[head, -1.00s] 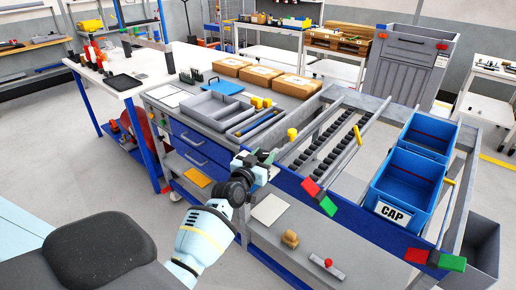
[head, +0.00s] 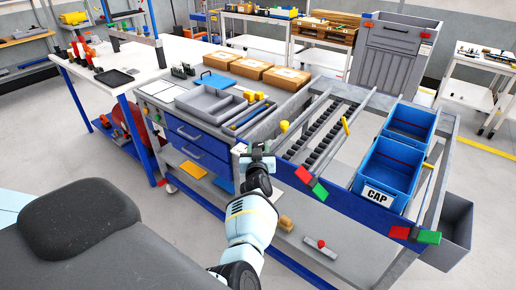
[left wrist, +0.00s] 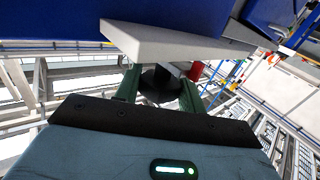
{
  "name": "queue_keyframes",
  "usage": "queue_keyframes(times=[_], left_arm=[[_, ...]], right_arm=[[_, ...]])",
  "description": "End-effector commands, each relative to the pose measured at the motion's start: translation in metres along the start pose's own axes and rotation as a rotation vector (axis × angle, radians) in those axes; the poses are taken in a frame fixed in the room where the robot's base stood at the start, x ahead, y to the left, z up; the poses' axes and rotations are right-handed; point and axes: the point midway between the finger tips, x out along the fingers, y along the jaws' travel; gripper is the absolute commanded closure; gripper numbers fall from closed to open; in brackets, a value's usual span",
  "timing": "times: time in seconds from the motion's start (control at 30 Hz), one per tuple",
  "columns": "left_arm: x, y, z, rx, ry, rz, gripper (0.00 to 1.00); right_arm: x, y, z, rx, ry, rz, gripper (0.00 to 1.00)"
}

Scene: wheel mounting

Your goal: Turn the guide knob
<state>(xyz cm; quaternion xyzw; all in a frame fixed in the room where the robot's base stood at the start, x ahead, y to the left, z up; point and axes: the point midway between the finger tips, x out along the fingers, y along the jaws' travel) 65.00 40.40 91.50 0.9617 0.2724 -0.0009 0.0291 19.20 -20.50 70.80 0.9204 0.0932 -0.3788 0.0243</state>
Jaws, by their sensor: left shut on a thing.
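In the head view my left gripper (head: 258,160) is at the front edge of the roller rack, near the left end of its guide rails (head: 303,119). The left wrist view shows its two dark green fingers closed on a dark round knob (left wrist: 160,82), just below a grey slab edge (left wrist: 175,42). The knob's far side is hidden by that slab. In the head view the knob is hidden behind the gripper. My right gripper is in neither view.
Blue bins (head: 383,172) stand at the rack's right. A grey tray (head: 212,102) and cardboard boxes (head: 252,69) sit on the bench behind. A lower shelf (head: 300,238) lies below.

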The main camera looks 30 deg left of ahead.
Motion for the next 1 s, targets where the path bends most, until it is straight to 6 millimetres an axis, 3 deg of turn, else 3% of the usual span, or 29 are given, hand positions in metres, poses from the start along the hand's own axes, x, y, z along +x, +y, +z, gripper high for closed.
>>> queue_keyframes(times=[0.37,0.4,0.53,1.0], left_arm=[[0.0008,-0.0001,-0.0028,0.001,0.006,-0.004,0.83],[0.0008,-0.0001,-0.0028,0.000,0.006,-0.004,0.58],[0.0007,-0.0002,-0.0023,0.000,0.005,-0.003,0.41],[0.0000,-0.0006,-0.0010,0.000,0.002,-0.002,0.41]], right_arm=[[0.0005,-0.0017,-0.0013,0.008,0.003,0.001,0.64],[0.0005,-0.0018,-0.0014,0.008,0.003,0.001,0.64],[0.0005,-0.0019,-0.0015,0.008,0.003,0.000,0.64],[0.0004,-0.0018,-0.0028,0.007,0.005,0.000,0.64]])
